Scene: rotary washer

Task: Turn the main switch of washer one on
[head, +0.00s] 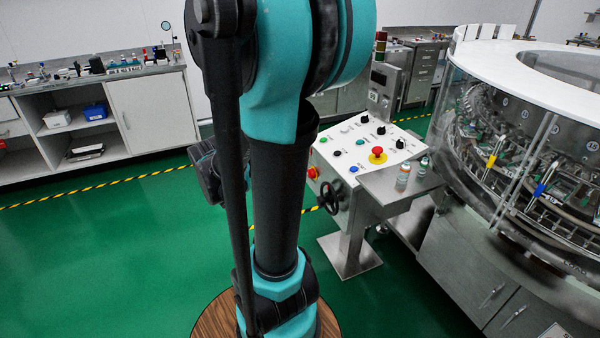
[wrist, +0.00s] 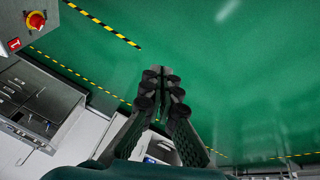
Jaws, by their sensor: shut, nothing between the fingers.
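Washer one's control box (head: 345,150) stands right of centre in the head view, with a white sloping panel on top. A red rotary switch (head: 312,173) sits on its left side, and I take it for the main switch. In the wrist view the same red switch (wrist: 36,20) shows on a yellow plate at the upper left, with a small red label (wrist: 14,44) below it. Its on or off position is too small to tell. My gripper (wrist: 163,75) is shut and empty, pointing over green floor, apart from and to the right of the switch.
A black handwheel (head: 330,197) sticks out below the switch. A red emergency button (head: 378,152) and several knobs are on the panel. Small bottles stand on a steel shelf (head: 395,185) beside it. The round glass-walled washer (head: 500,150) is at right. Green floor (head: 120,250) at left is clear.

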